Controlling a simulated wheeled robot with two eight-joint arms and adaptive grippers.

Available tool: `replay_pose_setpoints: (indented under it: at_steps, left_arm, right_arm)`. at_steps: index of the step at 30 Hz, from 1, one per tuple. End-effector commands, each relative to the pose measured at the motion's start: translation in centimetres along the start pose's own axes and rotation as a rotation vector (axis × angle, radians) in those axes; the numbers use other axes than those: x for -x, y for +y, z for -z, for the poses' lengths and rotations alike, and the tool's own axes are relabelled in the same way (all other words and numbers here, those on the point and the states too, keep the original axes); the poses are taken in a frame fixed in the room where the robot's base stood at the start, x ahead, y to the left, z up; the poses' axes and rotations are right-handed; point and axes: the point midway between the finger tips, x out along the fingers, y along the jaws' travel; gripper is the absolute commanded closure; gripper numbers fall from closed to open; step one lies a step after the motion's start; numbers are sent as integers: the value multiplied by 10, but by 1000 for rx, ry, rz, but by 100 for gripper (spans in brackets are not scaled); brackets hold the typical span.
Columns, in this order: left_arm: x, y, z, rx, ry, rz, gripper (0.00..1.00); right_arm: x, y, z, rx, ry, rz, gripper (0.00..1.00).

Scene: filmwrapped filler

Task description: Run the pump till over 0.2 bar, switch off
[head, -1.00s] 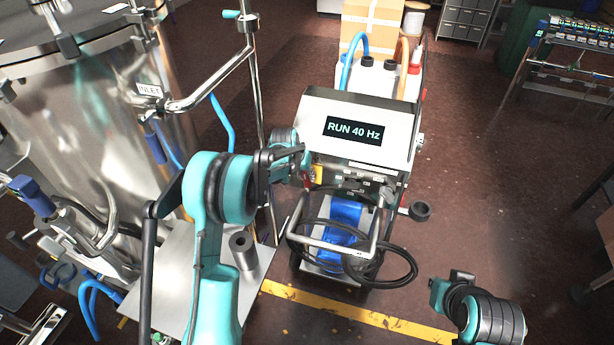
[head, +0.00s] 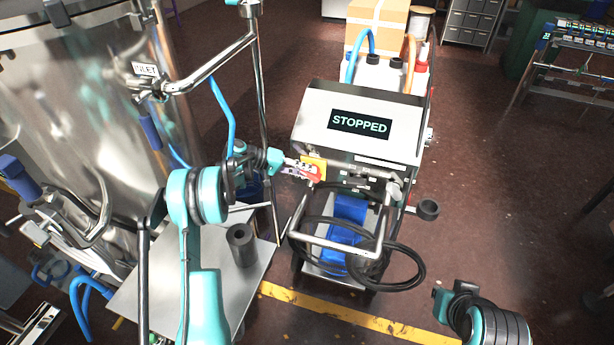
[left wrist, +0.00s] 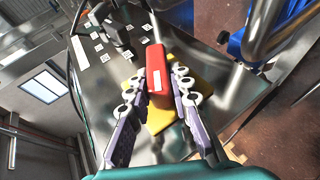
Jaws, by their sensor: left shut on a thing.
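The pump cart (head: 360,125) stands in the middle of the head view. Its display (head: 359,124) reads "STOPPED". On the left of its front face is a red switch handle (head: 313,176) on a yellow plate (head: 316,162). My left gripper (head: 303,171) is shut on the red handle. In the left wrist view, its fingers (left wrist: 161,86) lie on both sides of the red handle (left wrist: 158,72), over the yellow plate (left wrist: 192,88). My right gripper (head: 446,298) is at the lower right, away from the cart; its fingers do not show clearly. I can make out no pressure reading.
A steel vessel (head: 75,110) with an "INLET" label and pipes stands on the left. A metal plate (head: 150,285) carries a dark cylinder (head: 241,245). Black cable (head: 415,265) loops around the cart's front frame.

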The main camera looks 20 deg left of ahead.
Motion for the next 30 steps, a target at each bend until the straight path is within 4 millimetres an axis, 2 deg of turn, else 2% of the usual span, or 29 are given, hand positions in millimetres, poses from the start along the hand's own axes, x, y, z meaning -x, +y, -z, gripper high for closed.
replay_pose_setpoints:
  at_steps: [1, 6, 15, 30]
  left_arm:
    - [-2, -6, 0, 17, 2, -40, 100]
    - [-2, -8, 0, 75, 2, -180, 100]
    - [-2, -9, -1, 153, 0, -368, 100]
    - [-3, -9, -1, 199, 0, -474, 100]
  right_arm:
    - [-7, 0, -5, 0, 0, 0, 100]
    - [-16, 0, -11, 0, 0, 0, 100]
    - [-22, 0, -15, 0, 0, 0, 100]
    - [-23, 0, -16, 0, 0, 0, 100]
